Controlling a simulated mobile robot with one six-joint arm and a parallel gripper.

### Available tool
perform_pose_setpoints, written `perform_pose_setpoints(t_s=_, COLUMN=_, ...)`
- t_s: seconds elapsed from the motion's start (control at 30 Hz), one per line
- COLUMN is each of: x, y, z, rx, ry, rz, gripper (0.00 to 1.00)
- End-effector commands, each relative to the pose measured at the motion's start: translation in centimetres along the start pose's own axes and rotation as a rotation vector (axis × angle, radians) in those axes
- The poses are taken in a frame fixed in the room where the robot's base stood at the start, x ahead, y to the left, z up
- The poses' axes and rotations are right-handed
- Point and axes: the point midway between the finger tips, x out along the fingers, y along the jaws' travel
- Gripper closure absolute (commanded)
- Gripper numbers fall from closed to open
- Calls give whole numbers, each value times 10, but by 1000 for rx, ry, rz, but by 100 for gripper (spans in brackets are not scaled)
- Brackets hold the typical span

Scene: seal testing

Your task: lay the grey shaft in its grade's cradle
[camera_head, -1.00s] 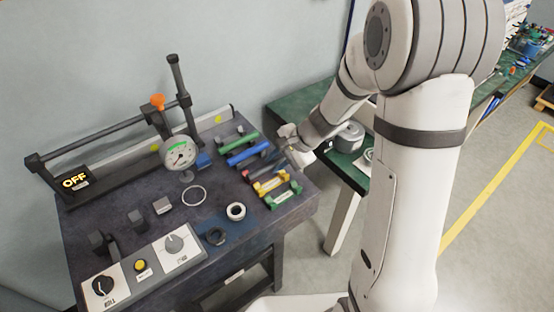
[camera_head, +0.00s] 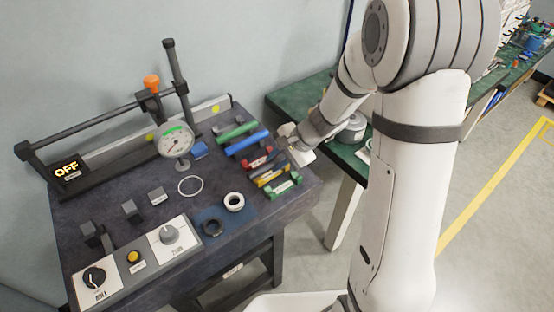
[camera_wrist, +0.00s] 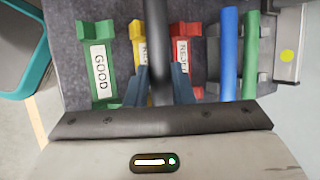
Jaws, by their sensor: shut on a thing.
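My gripper (camera_wrist: 159,88) is shut on the grey shaft (camera_wrist: 157,42), a dark bar running away between the two blue-grey fingers in the wrist view. The shaft is over the gap between the yellow cradle (camera_wrist: 137,42) and the red cradle (camera_wrist: 184,50); its height above them is unclear. The yellow cradle's label is partly hidden and starts "RE"; the red one's is also partly hidden. The green cradle (camera_wrist: 99,75) labelled GOOD is empty at left. In the head view my gripper (camera_head: 288,146) is at the right end of the cradles; the shaft is hard to make out there.
A blue shaft (camera_wrist: 229,60) and a green shaft (camera_wrist: 251,60) lie beside the red cradle. A green-topped table (camera_head: 290,97) stands behind.

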Motion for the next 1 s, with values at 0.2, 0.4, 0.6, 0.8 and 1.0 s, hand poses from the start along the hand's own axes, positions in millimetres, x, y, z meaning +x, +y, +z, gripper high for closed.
perform_pose_setpoints(t_s=0.2, x=3, y=1, z=-2, rx=0, ry=0, rz=-2, gripper=100)
perform_pose_setpoints(t_s=0.4, x=5, y=3, z=-3, rx=0, ry=1, rz=-2, gripper=100)
perform_pose_setpoints(t_s=0.6, x=8, y=4, z=-4, rx=1, ry=1, rz=-2, gripper=100)
perform_pose_setpoints(t_s=0.8, x=7, y=4, z=-4, rx=1, ry=1, rz=-2, gripper=64)
perform_pose_setpoints(t_s=1.0, x=7, y=5, z=-4, rx=2, ry=1, rz=-1, gripper=53)
